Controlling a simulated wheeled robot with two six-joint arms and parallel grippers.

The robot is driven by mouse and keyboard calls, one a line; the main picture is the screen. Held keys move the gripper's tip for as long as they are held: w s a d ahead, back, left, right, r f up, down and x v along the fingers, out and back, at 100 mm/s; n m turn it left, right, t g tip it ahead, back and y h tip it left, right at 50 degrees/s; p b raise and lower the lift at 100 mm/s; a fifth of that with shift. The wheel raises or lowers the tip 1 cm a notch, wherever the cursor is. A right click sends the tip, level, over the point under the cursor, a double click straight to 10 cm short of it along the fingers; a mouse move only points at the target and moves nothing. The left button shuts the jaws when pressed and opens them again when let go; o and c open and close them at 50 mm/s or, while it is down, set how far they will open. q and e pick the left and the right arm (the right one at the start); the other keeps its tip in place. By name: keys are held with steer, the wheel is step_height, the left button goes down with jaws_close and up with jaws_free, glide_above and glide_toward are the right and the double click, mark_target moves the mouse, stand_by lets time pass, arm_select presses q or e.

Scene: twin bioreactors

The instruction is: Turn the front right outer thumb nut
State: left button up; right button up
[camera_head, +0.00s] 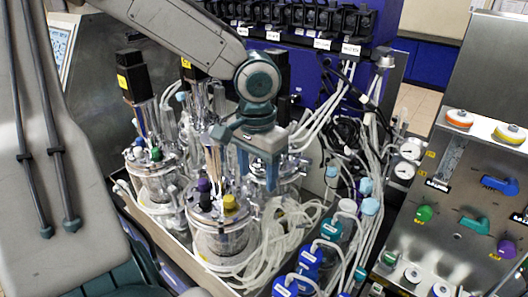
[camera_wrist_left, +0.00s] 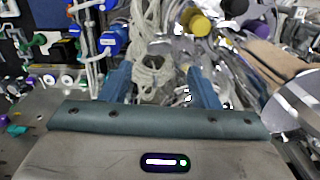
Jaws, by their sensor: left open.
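The front glass bioreactor vessel (camera_head: 222,240) has a metal lid with a yellow cap (camera_head: 230,203) and a purple cap (camera_head: 204,185). The thumb nuts on its lid rim are too small to tell apart, and part of the lid is hidden. My left gripper (camera_head: 258,175) points down over the vessel group, to the right of the purple cap. Its fingers are apart with nothing held between them; they also show in the left wrist view (camera_wrist_left: 161,85). There the yellow cap (camera_wrist_left: 200,25) appears beyond the right finger. My right gripper is not in view.
More vessels (camera_head: 153,180) with dark motors stand behind and left. Coiled clear tubing (camera_head: 290,232) lies right of the front vessel. Blue-capped bottles (camera_head: 310,258) stand front right. A steel panel with coloured valves (camera_head: 455,200) is at the right, a pump rack (camera_head: 300,18) at the back.

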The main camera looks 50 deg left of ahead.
arm_select(q)
steer(key=r, duration=0.4)
steer(key=shift+s+d, duration=0.1)
steer(key=shift+s, duration=0.1)
steer(key=shift+w, duration=0.1)
stand_by(0.5)
